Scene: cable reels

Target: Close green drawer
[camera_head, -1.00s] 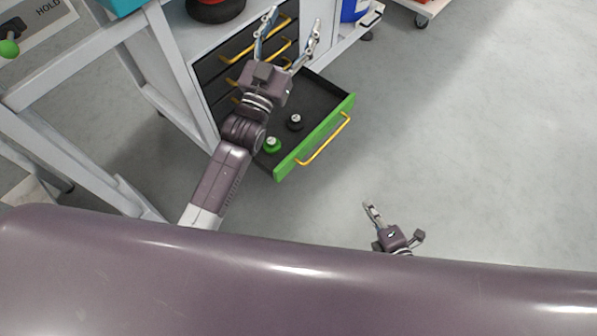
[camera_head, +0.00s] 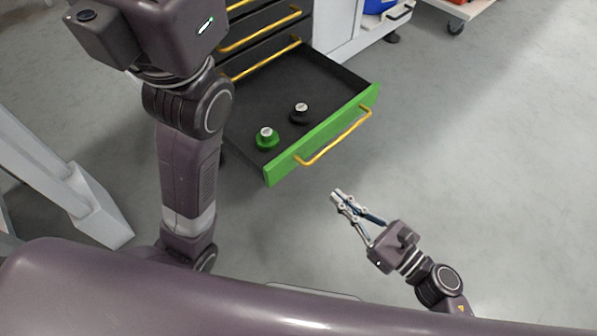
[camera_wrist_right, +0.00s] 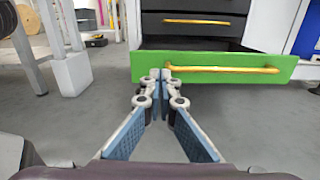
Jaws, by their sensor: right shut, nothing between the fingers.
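The green drawer (camera_head: 282,165) is pulled out of a dark drawer unit, with a yellow bar handle (camera_head: 333,143) on its front. It holds a green-based knob-like item (camera_head: 266,139) and a black one (camera_head: 299,112). My right gripper (camera_head: 337,194) is shut and empty, apart from the drawer and in front of it in the head view. In the right wrist view, its closed tips (camera_wrist_right: 160,74) overlap the green front near the handle's left end (camera_wrist_right: 222,69). Contact cannot be told there. My left arm (camera_head: 187,170) rises at the left; its fingers are out of the picture.
Several dark drawers with yellow handles (camera_head: 258,31) sit shut above the green one. A pale frame leg (camera_head: 95,205) stands at the left. A white wheeled cart (camera_head: 460,12) is at the top right. The floor right of the drawer is clear.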

